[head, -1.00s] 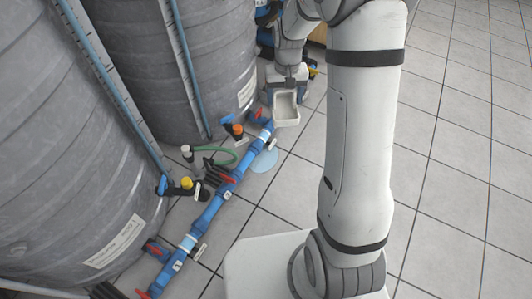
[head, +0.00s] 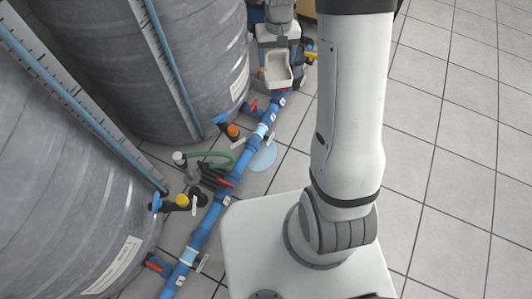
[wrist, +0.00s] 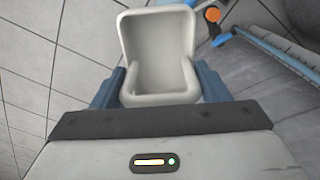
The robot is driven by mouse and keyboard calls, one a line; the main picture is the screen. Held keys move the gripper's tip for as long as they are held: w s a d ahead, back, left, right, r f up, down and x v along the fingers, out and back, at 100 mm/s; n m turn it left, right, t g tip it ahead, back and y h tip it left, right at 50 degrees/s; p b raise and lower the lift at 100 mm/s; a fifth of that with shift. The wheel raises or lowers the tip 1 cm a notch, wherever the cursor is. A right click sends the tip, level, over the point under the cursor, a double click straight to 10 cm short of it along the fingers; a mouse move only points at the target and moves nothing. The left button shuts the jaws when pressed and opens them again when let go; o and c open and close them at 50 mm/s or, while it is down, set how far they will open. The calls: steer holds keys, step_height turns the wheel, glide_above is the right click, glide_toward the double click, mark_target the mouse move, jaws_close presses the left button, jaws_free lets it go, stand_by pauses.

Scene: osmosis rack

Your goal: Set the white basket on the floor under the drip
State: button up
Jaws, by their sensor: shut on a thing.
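The white basket (head: 277,72) is a small open-topped box, held in my gripper (head: 278,55) above the floor near the far tank. In the wrist view the basket (wrist: 158,60) sits between the two blue fingers of my gripper (wrist: 159,88), and its inside looks empty. The fingers are shut on its sides. A pale blue puddle (head: 264,157) lies on the tiles beside the blue pipe, nearer to me than the basket. I cannot make out the drip itself.
The blue pipe (head: 205,222) with red-handled valves runs along the floor left of the puddle. Two large grey tanks (head: 130,70) stand on the left. A green hose (head: 222,156) lies by the pipe. Tiled floor (head: 450,150) is clear on the right.

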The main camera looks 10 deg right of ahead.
steer(key=shift+w+a+f, duration=0.1)
steer(key=shift+f, duration=0.15)
steer(key=shift+s+f+m+b, duration=0.5)
steer(key=shift+f+m+b, duration=0.9)
steer(key=shift+f, duration=7.85)
steer(key=shift+s+f+m+b, duration=0.75)
steer(key=shift+f+b, duration=1.05)
steer(key=shift+f, duration=7.45)
steer(key=shift+s+f+m+b, duration=0.3)
steer(key=shift+f+m+b, duration=1.2)
steer(key=shift+f, duration=7.75)
steer(key=shift+f, duration=0.1)
steer(key=o, duration=0.6)
steer(key=shift+c, duration=0.2)
steer(key=o, duration=0.4)
